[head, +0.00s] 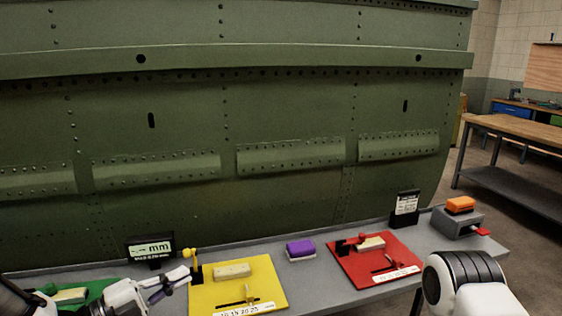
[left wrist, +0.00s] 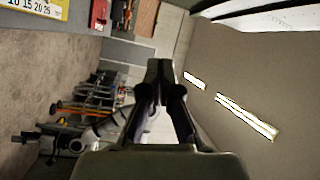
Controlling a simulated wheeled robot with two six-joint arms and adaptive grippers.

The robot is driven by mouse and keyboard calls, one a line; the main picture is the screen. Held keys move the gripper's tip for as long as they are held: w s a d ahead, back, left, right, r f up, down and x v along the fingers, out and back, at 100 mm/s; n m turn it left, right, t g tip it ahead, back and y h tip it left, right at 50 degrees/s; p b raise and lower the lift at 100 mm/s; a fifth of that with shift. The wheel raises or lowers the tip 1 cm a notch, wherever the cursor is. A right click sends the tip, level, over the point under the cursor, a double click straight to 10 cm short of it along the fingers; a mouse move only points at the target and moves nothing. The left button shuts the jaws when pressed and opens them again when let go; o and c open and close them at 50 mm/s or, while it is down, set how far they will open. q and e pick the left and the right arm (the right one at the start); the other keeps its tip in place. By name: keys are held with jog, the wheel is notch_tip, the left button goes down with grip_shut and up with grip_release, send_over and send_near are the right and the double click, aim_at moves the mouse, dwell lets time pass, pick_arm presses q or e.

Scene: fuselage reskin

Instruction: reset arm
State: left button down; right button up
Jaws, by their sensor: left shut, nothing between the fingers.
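My left gripper (head: 176,281) is low at the left in the head view, in front of the left edge of the yellow board and above the bench. It also shows in the left wrist view (left wrist: 160,68), with its two dark fingers together at the tips and nothing between them. A white and black link of my right arm is at the lower right of the head view. My right gripper is out of view.
A grey bench (head: 330,292) carries a yellow board (head: 205,301), a red board (head: 367,273), a purple block (head: 300,249), a gauge display (head: 150,247) and a grey block with an orange top (head: 460,204). A riveted green fuselage panel (head: 290,110) stands behind.

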pick_arm(q)
jog(key=s+d+f+n+g+y+b, duration=0.1)
jog(key=s+f+n+g+y, duration=0.3)
jog(key=f, duration=0.7)
jog(key=s+d+f+n+y, duration=0.1)
jog(key=s+f+n, duration=0.3)
jog(key=f, duration=0.7)
jog(key=s+d+f+n+g+y+b, duration=0.1)
jog(key=s+f+n+g+y, duration=0.15)
jog(key=s+f, duration=0.6)
jog(key=s+a+f+n+g+y, duration=0.2)
jog(key=s+a+f+n+y, duration=0.1)
jog(key=s+n, duration=0.3)
jog(key=s+a+f+n+g+y, duration=0.3)
jog(key=s+a+f+n+y, duration=0.1)
jog(key=n, duration=0.5)
jog(key=s+a+f, duration=0.1)
jog(key=s+f, duration=0.1)
jog(key=s, duration=0.1)
jog(key=shift+a+f+g, duration=0.15)
jog(key=shift+a+g, duration=0.1)
jog(key=shift+g, duration=0.1)
